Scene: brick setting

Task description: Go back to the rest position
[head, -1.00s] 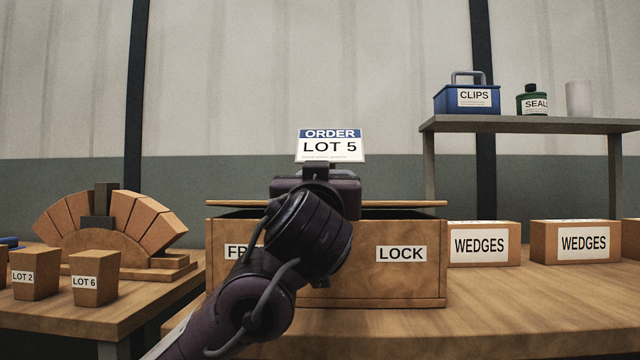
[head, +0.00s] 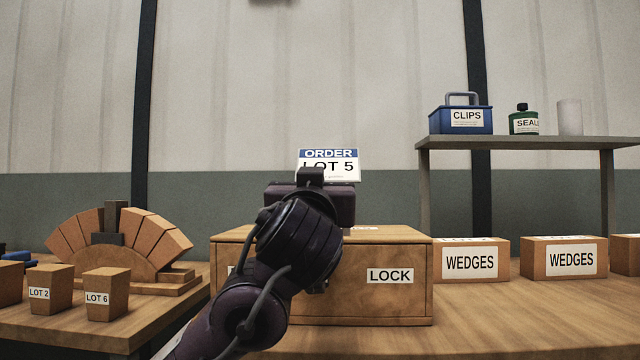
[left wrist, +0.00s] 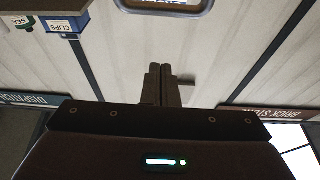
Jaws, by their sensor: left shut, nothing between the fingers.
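My left arm (head: 265,270) rises from the bottom of the head view in front of the wooden box with the LOCK label (head: 391,276). Its wrist hides the box's left label and part of its front. My left gripper's fingers do not show clearly in the head view. In the left wrist view my left gripper (left wrist: 160,72) is shut, with its fingers side by side and nothing between them. The box's lid (head: 395,234) lies flat on it. My right gripper is in neither view.
The order sign LOT 5 (head: 328,160) shows just above my wrist. A brick arch (head: 120,245) and lot blocks (head: 106,294) stand on the left table. Bare tabletop (head: 500,325) shows at front right.

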